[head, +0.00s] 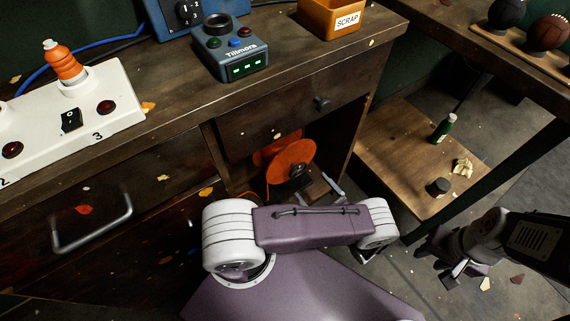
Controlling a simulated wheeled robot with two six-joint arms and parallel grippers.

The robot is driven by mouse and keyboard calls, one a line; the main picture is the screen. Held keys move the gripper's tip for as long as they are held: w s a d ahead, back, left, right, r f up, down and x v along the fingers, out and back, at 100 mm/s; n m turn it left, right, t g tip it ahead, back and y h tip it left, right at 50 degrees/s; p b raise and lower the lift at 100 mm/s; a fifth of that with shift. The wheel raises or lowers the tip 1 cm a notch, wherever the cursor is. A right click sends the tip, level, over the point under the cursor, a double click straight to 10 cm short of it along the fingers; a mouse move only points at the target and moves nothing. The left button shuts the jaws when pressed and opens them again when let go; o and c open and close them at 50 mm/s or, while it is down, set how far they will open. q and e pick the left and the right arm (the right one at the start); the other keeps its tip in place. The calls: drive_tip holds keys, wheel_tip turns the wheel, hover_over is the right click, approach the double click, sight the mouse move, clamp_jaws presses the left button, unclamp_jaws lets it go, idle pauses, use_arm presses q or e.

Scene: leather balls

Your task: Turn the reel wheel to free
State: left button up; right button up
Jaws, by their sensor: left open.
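The orange reel wheel (285,157) stands in the open compartment under the bench drawer, with a dark hub on its front face. My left arm crosses in front of the compartment and hides its lower part. My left gripper (324,187) is mostly hidden behind that arm, with pale finger parts showing just right of and below the reel. It is open; whether it touches the reel I cannot tell. My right gripper (453,267) hangs at the right over the floor, well away from the reel, and its jaws are unclear.
The bench drawer (290,115) above the reel is shut. A Tillmora box (232,56), an orange scrap bin (331,17) and a white power strip (105,85) sit on the bench. A green bottle (443,128) stands on the low wooden shelf (397,150) at right.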

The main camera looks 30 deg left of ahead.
sight(299, 171)
use_arm(q)
drive_tip(key=b+x, duration=0.1)
drive_tip(key=x, duration=0.8)
drive_tip(key=shift+r, duration=0.15)
drive_tip(key=shift+c, duration=0.3)
drive_tip(key=c, duration=1.3)
drive_tip(key=shift+n, duration=0.4)
